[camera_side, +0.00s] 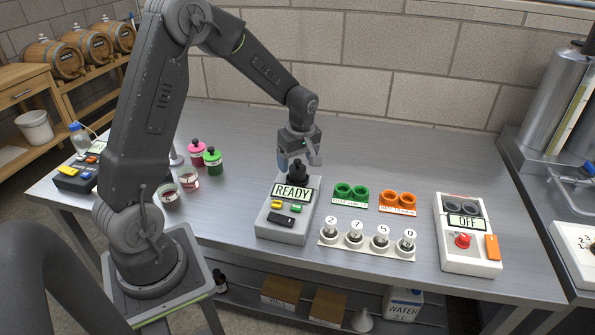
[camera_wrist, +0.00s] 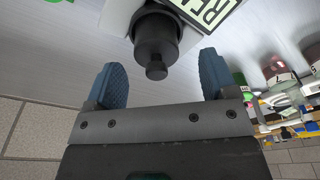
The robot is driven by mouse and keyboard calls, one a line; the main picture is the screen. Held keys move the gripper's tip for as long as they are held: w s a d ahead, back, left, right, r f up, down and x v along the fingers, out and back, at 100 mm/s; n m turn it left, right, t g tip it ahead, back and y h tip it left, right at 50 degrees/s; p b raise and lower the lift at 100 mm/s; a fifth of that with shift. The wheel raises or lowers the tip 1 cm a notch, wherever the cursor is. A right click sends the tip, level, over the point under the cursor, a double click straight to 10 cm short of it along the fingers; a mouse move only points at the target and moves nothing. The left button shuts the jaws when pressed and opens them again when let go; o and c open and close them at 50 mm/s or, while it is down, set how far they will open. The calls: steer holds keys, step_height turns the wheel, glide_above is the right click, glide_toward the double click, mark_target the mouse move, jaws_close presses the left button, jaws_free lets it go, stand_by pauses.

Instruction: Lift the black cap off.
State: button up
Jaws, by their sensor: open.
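The black cap (camera_side: 298,172) sits upright on the back of a grey device with a READY display (camera_side: 291,192). In the wrist view the cap (camera_wrist: 155,38) shows as a round black body with a small knob, and part of the READY label is beside it. My gripper (camera_side: 300,160) is open just above and behind the cap. In the wrist view its two blue fingers (camera_wrist: 163,76) are spread wide, with the cap's knob between their tips in the picture. I see no contact. What lies under the cap is hidden.
Pink-capped and green-capped jars (camera_side: 212,160) stand to the left. The table behind is clear.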

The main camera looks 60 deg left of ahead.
mark_target(298, 160)
steer(key=f, duration=0.3)
steer(key=shift+w+a+f, duration=0.15)
steer(key=shift+a+f, duration=0.05)
steer(key=shift+a, duration=0.15)
steer(key=c, duration=1)
steer(key=shift+r, duration=0.1)
